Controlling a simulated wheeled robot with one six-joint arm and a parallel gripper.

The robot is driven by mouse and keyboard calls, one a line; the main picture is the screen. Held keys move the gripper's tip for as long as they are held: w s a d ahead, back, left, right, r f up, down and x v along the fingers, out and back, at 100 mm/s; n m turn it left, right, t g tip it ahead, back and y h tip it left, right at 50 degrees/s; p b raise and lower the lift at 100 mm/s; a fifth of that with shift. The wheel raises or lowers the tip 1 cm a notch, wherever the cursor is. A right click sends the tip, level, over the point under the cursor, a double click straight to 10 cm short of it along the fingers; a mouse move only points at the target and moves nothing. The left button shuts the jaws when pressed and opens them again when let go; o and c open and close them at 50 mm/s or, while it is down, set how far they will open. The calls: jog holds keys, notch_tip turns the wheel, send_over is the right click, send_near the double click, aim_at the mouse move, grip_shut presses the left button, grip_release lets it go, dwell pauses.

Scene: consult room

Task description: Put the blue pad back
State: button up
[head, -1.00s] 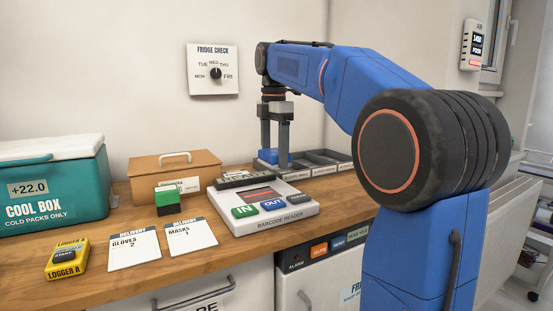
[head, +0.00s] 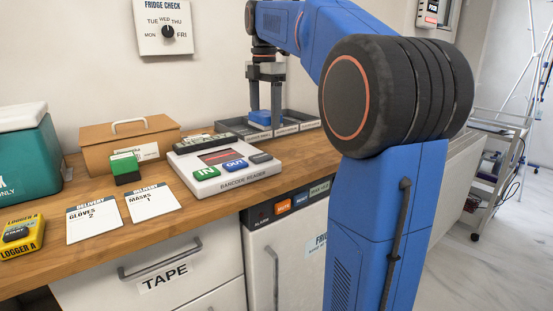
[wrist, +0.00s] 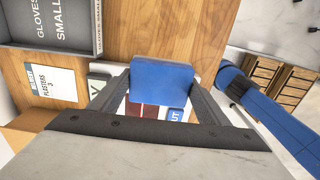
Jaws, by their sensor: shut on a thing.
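My gripper (head: 265,108) points down at the back of the counter, shut on the blue pad (head: 266,118). In the wrist view the blue pad (wrist: 162,82) sits between the two fingers and hides what lies right behind it. In the head view the pad overlaps the left part of a grey divided tray (head: 309,123). I cannot tell whether it touches the tray. A green block with a black base (head: 125,168) stands on the counter at the left.
The barcode reader (head: 213,183), with IN and OUT buttons, lies in front of the tray. A tan box (head: 102,151), teal cool box (head: 30,160), two delivery cards (head: 94,219) and yellow logger (head: 22,237) occupy the left. Bare wood (head: 300,153) shows right of the reader.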

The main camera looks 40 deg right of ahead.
jog(key=shift+s+d+f, duration=0.3)
jog(key=shift+d+f, duration=0.4)
jog(key=shift+f, duration=1.05)
jog(key=shift+s+d+f, duration=0.35)
jog(key=shift+d+f, duration=0.35)
jog(key=shift+f, duration=1.05)
jog(key=shift+s+d+f, duration=0.3)
jog(key=shift+d+f, duration=0.4)
jog(key=shift+f, duration=1.05)
jog(key=o, duration=1.1)
jog(key=shift+f, duration=0.15)
notch_tip(320, 180, up, 12)
